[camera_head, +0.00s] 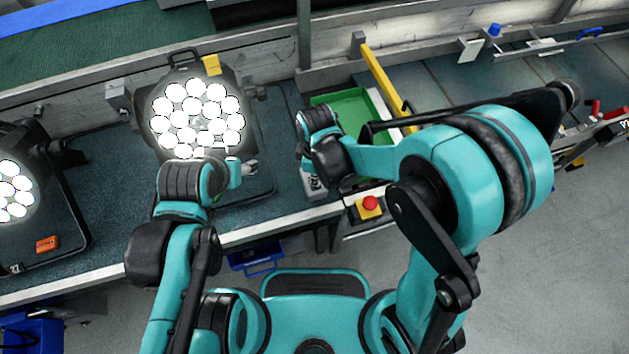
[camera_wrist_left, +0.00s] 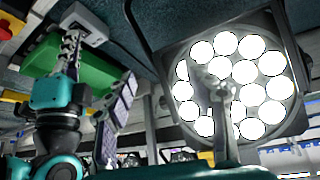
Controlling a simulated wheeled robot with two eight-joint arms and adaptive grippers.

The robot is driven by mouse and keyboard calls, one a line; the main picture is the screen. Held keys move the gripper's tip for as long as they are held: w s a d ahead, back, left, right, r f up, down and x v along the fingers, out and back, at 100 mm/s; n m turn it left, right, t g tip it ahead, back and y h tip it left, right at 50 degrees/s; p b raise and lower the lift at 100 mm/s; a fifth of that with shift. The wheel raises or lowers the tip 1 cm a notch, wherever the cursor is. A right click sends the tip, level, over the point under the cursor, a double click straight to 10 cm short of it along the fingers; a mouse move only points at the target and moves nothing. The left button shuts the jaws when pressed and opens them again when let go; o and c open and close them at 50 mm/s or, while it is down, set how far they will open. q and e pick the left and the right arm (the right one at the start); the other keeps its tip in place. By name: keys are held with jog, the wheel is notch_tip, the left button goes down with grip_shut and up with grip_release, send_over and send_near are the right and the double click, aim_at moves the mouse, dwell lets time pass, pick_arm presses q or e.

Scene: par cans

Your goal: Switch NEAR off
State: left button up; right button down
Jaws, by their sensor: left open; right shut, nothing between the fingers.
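A round black lamp (camera_head: 200,115) with several bright lit lenses stands mid-left in the head view, and it also fills the right of the left wrist view (camera_wrist_left: 240,85). A second lit lamp (camera_head: 18,190) is at the left edge. No readable NEAR label shows. A small grey box (camera_head: 316,189) sits on the bench below my right gripper (camera_head: 306,168); a pale box is also at the top of the left wrist view (camera_wrist_left: 88,20). My right gripper is shut and empty close to the box; contact is unclear. My left gripper (camera_head: 246,169) is open before the middle lamp.
A green tray (camera_head: 346,104) lies behind my right gripper, beside a yellow bar (camera_head: 385,82). A red button on a yellow base (camera_head: 370,205) is at the bench's front. An orange tag (camera_head: 47,244) is by the left lamp. A blue bin (camera_head: 257,256) hangs below the bench.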

jog(key=shift+f+b, duration=0.5)
jog(key=shift+f, duration=0.05)
jog(key=shift+r+p, duration=2.8)
jog(key=shift+r, duration=0.75)
jog(key=s+d+r+m+t, duration=0.2)
jog(key=d+r+m+t, duration=0.1)
jog(key=d+r+m, duration=0.4)
jog(key=s+d+r+m+t, duration=0.3)
jog(key=d+r+m, duration=0.4)
jog(key=d, duration=0.3)
jog(key=shift+d+r+m+t, duration=0.15)
jog(key=shift+d+m+t, duration=0.3)
jog(key=shift+m, duration=0.35)
